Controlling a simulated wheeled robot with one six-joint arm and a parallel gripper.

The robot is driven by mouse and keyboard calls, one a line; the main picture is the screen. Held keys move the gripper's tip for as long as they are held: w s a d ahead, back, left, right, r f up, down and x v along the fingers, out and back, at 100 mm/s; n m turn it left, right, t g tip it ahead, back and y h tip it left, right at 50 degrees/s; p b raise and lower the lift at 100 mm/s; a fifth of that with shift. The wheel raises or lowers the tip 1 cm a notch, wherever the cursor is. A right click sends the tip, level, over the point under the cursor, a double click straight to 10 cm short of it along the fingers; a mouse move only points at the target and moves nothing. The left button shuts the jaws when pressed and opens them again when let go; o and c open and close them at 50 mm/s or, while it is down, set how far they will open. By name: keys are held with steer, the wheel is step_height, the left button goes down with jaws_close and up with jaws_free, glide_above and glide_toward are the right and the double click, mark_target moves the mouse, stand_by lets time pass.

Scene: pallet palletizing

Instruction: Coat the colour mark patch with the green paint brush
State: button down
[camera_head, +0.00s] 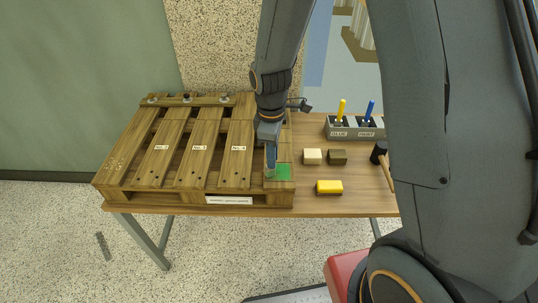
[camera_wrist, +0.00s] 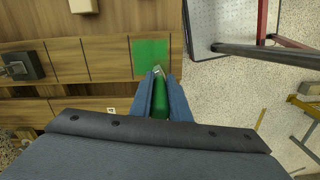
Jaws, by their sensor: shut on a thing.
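My gripper (camera_head: 270,172) points down over the right front part of the wooden pallet (camera_head: 118,170). It is shut on the green paint brush (camera_wrist: 160,105), whose green handle shows between the blue fingers in the wrist view. The brush tip is at the near edge of the colour mark patch (camera_wrist: 150,55). The patch is a square that looks green over its visible face. It also shows in the head view (camera_head: 284,173), just right of the fingertips. In the head view the fingers mostly hide the brush. I cannot tell whether the tip touches the wood.
On the table right of the pallet lie a cream block (camera_head: 312,157), a dark brown block (camera_head: 337,157), a yellow block (camera_head: 329,187) and a mallet (camera_head: 379,153). A grey holder (camera_head: 345,132) marked GLUE and PAINT stands behind them with a yellow and a blue handle.

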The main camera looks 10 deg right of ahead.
steer(key=shift+s+d+p, duration=0.15)
steer(key=shift+d+p, duration=0.1)
steer(key=shift+d, duration=0.5)
steer(key=shift+s+d+p, duration=0.15)
steer(key=shift+d+p, duration=0.1)
steer(key=shift+d, duration=0.45)
steer(key=shift+a, duration=0.15)
steer(key=shift+w+a+r, duration=0.1)
steer(key=shift+w+a, duration=0.1)
steer(key=shift+a, duration=0.6)
steer(key=shift+w+a+p, duration=0.2)
steer(key=shift+a+p, duration=0.1)
steer(key=shift+a, duration=0.75)
step_height(320, 180, up, 7)
steer(key=p, duration=0.5)
steer(key=shift+p, duration=0.3)
steer(key=shift+f, duration=0.3)
